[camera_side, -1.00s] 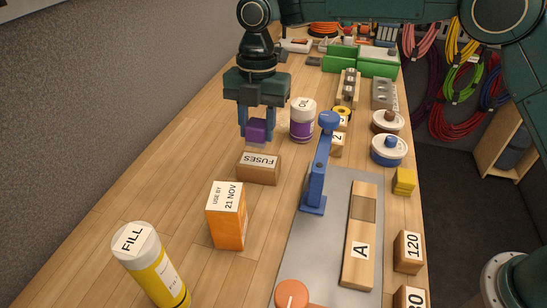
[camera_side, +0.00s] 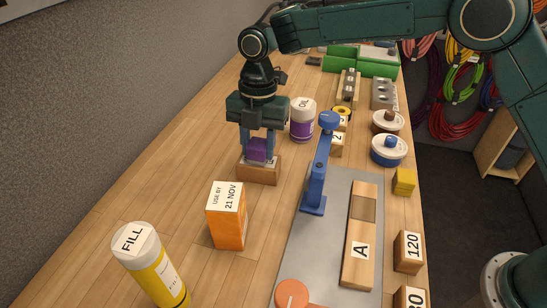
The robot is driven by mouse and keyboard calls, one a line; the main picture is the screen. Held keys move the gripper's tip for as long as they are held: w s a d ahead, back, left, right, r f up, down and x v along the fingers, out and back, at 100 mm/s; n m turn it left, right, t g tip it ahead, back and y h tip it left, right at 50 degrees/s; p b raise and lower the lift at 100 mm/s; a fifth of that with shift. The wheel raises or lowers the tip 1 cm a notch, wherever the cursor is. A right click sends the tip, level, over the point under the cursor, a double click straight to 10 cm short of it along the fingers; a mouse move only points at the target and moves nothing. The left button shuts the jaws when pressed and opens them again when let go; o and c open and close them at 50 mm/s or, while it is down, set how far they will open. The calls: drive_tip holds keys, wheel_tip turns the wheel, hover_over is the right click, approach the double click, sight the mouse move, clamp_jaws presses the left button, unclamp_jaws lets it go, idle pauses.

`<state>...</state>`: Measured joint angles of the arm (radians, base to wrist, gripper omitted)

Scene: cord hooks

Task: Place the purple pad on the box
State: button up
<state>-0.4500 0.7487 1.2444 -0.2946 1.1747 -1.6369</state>
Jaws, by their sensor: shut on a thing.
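The purple pad (camera_side: 258,149) is between the fingers of my gripper (camera_side: 257,152), which is shut on it. The pad is low over the top of the brown box (camera_side: 259,174), the one whose label read FUSES earlier; the label is now mostly hidden by the pad and fingers. The pad appears to be at the box's top face, but I cannot tell whether it touches. An orange box (camera_side: 227,217) marked USE BY 21 NOV stands nearer the camera.
A purple-and-white OIL bottle (camera_side: 302,119) stands close on the right. A blue upright clamp (camera_side: 319,165) is on the grey plate (camera_side: 304,240). A yellow FILL bottle (camera_side: 152,265) stands at front left. The wooden table is clear on the left.

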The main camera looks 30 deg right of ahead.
sight(259, 139)
drive_tip(key=shift+f, duration=0.1)
drive_tip(key=o, duration=1)
drive_tip(key=shift+w+d+r, duration=0.15)
drive_tip(key=shift+r, duration=1.55)
drive_tip(key=shift+w+d+r, duration=0.1)
drive_tip(key=shift+w+r, duration=0.05)
drive_tip(key=shift+r, duration=1.5)
drive_tip(key=shift+d+r, duration=0.1)
drive_tip(key=shift+r, duration=0.4)
